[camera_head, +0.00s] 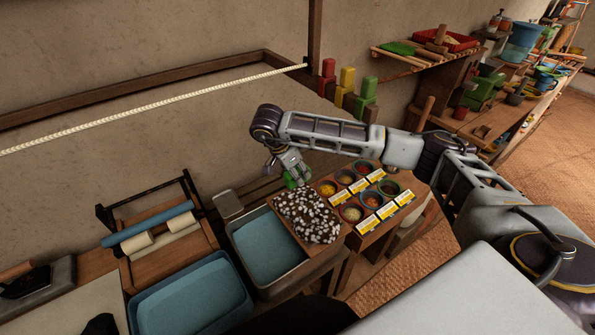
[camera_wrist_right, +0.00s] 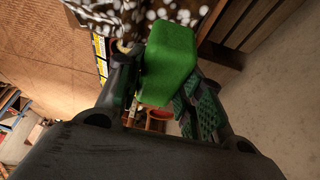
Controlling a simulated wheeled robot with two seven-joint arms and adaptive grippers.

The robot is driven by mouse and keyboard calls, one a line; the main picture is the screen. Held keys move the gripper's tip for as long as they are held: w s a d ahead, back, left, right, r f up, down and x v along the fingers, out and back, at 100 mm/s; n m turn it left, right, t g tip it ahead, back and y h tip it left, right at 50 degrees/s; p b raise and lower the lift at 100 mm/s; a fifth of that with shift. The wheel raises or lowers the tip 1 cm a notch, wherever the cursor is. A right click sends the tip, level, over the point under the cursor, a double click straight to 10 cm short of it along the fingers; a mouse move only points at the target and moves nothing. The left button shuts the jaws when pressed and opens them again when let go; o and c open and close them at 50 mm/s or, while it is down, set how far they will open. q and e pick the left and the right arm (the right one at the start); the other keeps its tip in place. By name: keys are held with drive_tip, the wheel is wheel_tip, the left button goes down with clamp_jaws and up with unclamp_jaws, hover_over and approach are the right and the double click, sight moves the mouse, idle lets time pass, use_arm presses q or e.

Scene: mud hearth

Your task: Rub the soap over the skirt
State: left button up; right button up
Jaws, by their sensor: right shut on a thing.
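The skirt (camera_head: 309,217) is a dark brown cloth with white spots. It lies bunched on a wooden board beside the water basin in the head view, and part of it shows at the top of the right wrist view (camera_wrist_right: 182,10). My right gripper (camera_head: 293,171) is at the skirt's far edge, shut on the green soap (camera_wrist_right: 168,62). The soap is a green block between the two fingers, close to the skirt; I cannot tell whether they touch. In the head view it is mostly hidden by the gripper. My left gripper is not in view.
A metal basin of blue water (camera_head: 268,246) stands left of the skirt, and a blue tub (camera_head: 190,298) is nearer the front. Several small bowls with yellow labels (camera_head: 352,212) stand close on the right. A roller wringer (camera_head: 150,236) is at the left. The wall is behind.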

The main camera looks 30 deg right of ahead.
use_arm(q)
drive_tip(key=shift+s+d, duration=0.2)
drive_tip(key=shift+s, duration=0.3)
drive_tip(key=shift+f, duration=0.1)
use_arm(e)
drive_tip(key=shift+f, duration=0.1)
drive_tip(key=shift+f+b, duration=0.45)
drive_tip(key=shift+f, duration=0.35)
drive_tip(key=shift+f+b, duration=0.85)
drive_tip(key=shift+f, duration=1)
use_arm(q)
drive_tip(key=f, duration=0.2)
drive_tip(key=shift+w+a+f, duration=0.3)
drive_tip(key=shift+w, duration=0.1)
use_arm(e)
drive_tip(key=shift+f, duration=0.2)
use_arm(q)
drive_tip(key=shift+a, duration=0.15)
